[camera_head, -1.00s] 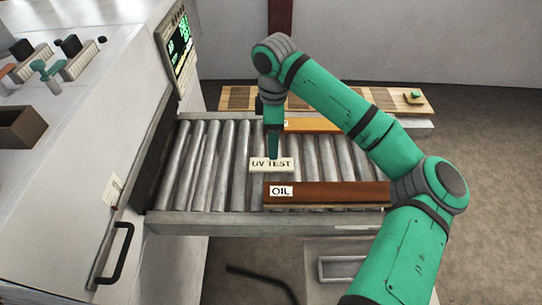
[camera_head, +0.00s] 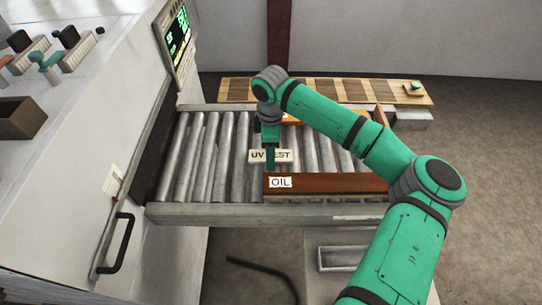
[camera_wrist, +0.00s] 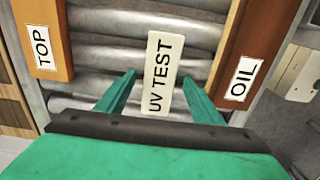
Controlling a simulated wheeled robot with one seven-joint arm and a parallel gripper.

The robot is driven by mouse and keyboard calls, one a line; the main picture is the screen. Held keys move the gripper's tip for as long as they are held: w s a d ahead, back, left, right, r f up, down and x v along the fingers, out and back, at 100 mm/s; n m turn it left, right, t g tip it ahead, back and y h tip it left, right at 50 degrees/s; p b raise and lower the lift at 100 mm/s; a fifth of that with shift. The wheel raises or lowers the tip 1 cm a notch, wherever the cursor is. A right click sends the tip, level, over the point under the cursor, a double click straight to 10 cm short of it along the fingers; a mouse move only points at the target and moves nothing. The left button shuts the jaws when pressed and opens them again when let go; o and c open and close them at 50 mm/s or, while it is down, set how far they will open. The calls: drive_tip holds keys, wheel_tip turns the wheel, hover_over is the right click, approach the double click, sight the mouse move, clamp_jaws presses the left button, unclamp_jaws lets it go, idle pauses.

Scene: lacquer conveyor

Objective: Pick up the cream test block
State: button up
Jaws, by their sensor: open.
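The cream test block, lettered "UV TEST" (camera_head: 284,155), lies on the roller conveyor (camera_head: 200,160). In the wrist view the block (camera_wrist: 161,72) lies lengthwise between the two green fingers of my gripper (camera_wrist: 157,88). The fingers are open, with a gap on each side of the block. In the head view my gripper (camera_head: 271,158) reaches down over the block and hides the middle of its lettering. Whether the fingertips are level with the block or above it, I cannot tell.
A dark brown board labelled "OIL" (camera_head: 335,184) lies close on the near side of the block. An orange-brown board labelled "TOP" (camera_wrist: 42,40) lies on the far side. A machine with a screen (camera_head: 174,42) stands at the left. A striped strip (camera_head: 330,91) lies beyond the conveyor.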

drive_tip(key=shift+c, duration=0.6)
drive_tip(key=c, duration=1)
drive_tip(key=shift+w, duration=0.15)
drive_tip(key=shift+c, duration=0.5)
drive_tip(key=shift+d+r, duration=0.25)
drive_tip(key=shift+d, duration=0.05)
drive_tip(key=shift+a+r, duration=0.15)
drive_tip(key=shift+r, duration=0.15)
drive_tip(key=shift+a+r, duration=0.2)
drive_tip(key=shift+r, duration=0.35)
drive_tip(key=shift+a+r, duration=0.15)
drive_tip(key=shift+r, duration=0.4)
drive_tip(key=s+a+r, duration=0.6)
drive_tip(key=s+r, duration=0.3)
drive_tip(key=s, duration=0.3)
drive_tip(key=shift+s+a+r, duration=0.2)
drive_tip(key=shift+a+r, duration=0.15)
